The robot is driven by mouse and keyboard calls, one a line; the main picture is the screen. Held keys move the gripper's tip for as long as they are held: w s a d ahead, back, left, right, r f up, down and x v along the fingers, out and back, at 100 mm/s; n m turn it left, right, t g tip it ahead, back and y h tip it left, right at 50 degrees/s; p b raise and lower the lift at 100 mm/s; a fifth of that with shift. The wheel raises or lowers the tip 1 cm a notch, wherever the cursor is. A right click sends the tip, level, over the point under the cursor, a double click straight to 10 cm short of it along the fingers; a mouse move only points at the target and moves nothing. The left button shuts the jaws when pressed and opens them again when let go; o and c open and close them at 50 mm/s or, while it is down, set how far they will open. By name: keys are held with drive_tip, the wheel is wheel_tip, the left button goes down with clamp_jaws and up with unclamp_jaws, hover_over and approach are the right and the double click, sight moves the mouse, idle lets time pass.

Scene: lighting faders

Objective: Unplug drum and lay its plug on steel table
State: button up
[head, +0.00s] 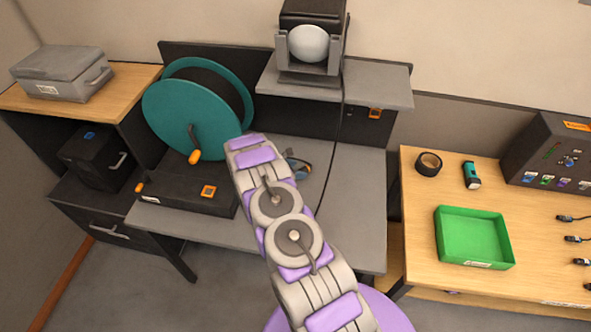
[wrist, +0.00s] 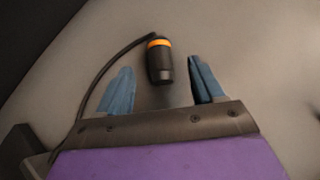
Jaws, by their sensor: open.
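The drum (head: 180,108) is a teal cable reel with an orange-tipped handle, on a black base at the left of the grey steel table (head: 345,215). In the wrist view a black plug (wrist: 160,65) with an orange ring is over or on a plain grey surface. Its black cable curves down to the left. My gripper (wrist: 165,80) is open, with a blue finger on each side of the plug and a gap to both. In the head view my gripper (head: 298,166) is low over the table, mostly behind my arm, and the plug cannot be made out.
A lamp (head: 308,45) stands on a raised grey shelf (head: 385,88), with a dark cable running down. A black box with an orange socket (head: 375,113) sits below it. The wooden table on the right holds a green tray (head: 470,258). The steel table's right part is clear.

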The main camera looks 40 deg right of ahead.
drive_tip(key=p+v, duration=0.1)
drive_tip(key=v, duration=1.6)
drive_tip(key=shift+a, duration=0.15)
drive_tip(key=shift+r, duration=0.1)
drive_tip(key=s+a+r+m+g+y+b, duration=0.1)
drive_tip(key=s+a+r+m+y, duration=0.2)
drive_tip(key=s+r, duration=0.55)
drive_tip(key=s+a+r+m+g+y+b, duration=0.1)
drive_tip(key=s+a+r+m, duration=0.2)
drive_tip(key=s+r+m, duration=0.55)
drive_tip(key=s+a+r+m+y+b, duration=0.1)
drive_tip(key=s+a+r+y, duration=0.1)
drive_tip(key=s+a, duration=0.3)
drive_tip(key=s+a+r+m+y+b, duration=0.1)
drive_tip(key=s+a, duration=0.4)
drive_tip(key=s, duration=0.7)
drive_tip(key=s+a+r+m+t+y+b, duration=0.1)
drive_tip(key=s+a+r+m+y, duration=0.2)
drive_tip(key=s, duration=0.6)
drive_tip(key=shift+a+r, duration=0.7)
drive_tip(key=shift+a, duration=0.5)
